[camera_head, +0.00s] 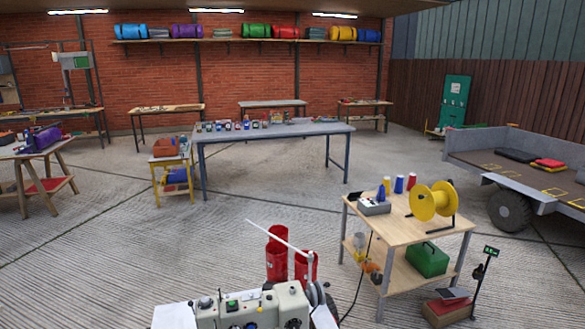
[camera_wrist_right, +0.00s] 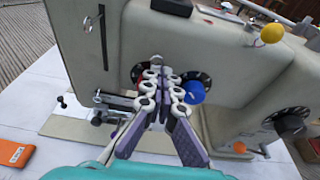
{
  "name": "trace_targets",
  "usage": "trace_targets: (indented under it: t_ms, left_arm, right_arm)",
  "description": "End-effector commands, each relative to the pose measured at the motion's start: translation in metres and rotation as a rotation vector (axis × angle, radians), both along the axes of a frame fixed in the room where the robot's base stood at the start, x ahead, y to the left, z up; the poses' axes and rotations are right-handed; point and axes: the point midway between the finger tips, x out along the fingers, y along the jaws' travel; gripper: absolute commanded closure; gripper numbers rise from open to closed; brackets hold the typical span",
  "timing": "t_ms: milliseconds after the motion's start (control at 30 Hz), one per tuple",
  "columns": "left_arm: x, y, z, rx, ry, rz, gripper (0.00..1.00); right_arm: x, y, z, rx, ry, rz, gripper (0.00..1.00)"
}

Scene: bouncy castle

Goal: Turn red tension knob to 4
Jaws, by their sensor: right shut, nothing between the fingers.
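My right gripper (camera_wrist_right: 163,72) is shut and empty in the right wrist view. Its fingertips lie in front of the face of a cream sewing machine (camera_wrist_right: 230,60), which also shows at the bottom of the head view (camera_head: 270,306). A blue knob (camera_wrist_right: 195,92) on a dark dial sits just right of the fingers. I cannot tell whether the fingertips touch the machine. My left gripper is not in view.
Another dark knob (camera_wrist_right: 291,123) is at the lower right, and a yellow ball (camera_wrist_right: 272,33) is at the upper right. An orange item (camera_wrist_right: 15,153) lies on the white surface at left. A wooden cart (camera_head: 405,230) with a yellow reel (camera_head: 428,202) stands beyond the machine.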

Motion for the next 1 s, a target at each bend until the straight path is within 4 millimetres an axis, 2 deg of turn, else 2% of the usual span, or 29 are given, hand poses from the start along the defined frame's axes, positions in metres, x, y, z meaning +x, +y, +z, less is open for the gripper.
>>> trace_targets:
  t_ms: [467, 1000]
  left_arm:
    - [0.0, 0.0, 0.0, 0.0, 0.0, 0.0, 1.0]
    - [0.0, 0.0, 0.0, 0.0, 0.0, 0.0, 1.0]
  right_arm:
    - [-0.001, -0.004, 0.006, 0.0, 0.001, 0.0, 1.0]
    - [-0.055, -0.019, 0.007, 0.0, 0.0, 0.001, 1.0]
